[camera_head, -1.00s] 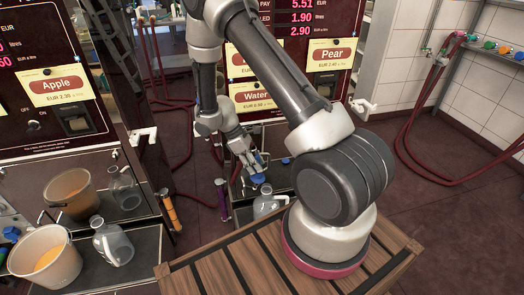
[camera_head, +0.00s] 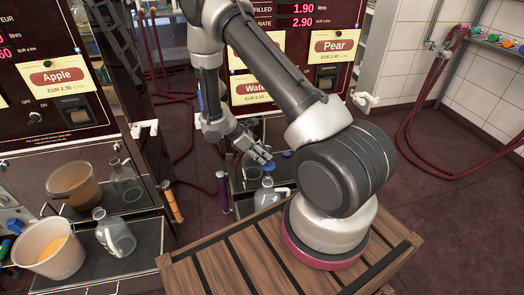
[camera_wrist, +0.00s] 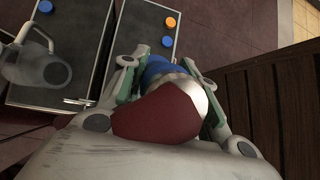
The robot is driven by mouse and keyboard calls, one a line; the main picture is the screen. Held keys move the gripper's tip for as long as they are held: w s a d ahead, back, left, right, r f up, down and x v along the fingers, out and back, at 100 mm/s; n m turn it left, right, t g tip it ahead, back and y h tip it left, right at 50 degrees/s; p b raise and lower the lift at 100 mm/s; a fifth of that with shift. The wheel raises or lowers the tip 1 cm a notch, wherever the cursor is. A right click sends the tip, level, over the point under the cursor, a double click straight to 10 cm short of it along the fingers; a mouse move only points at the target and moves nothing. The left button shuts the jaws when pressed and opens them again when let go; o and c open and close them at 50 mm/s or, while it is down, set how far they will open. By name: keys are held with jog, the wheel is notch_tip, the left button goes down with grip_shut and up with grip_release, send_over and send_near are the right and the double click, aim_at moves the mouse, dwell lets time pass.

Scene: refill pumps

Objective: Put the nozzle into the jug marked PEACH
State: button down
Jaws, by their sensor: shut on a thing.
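My gripper (camera_head: 264,158) reaches down in front of the middle pump in the head view. It is shut on a nozzle (camera_wrist: 155,112), which fills the centre of the wrist view with a red body, a pale collar and a blue part between the fingers. A clear jug (camera_head: 270,194) stands below the gripper on the pump's shelf. A clear jug also shows at the left of the wrist view (camera_wrist: 34,72), apart from the nozzle. Another clear jug (camera_head: 116,236) stands on the Apple pump's shelf. I cannot read a PEACH mark on any jug.
A bucket of orange liquid (camera_head: 48,249) stands at lower left. An orange-handled nozzle (camera_head: 172,203) and a purple one (camera_head: 222,191) hang between the pumps. Blue (camera_wrist: 168,41) and orange (camera_wrist: 170,22) caps lie on the shelf. Red hoses (camera_head: 410,125) hang at right.

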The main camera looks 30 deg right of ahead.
aim_at(262, 166)
jog(key=shift+f, duration=0.15)
jog(key=shift+f, duration=3.65)
jog(key=c, duration=1)
grip_release()
jog(key=v, duration=1.2)
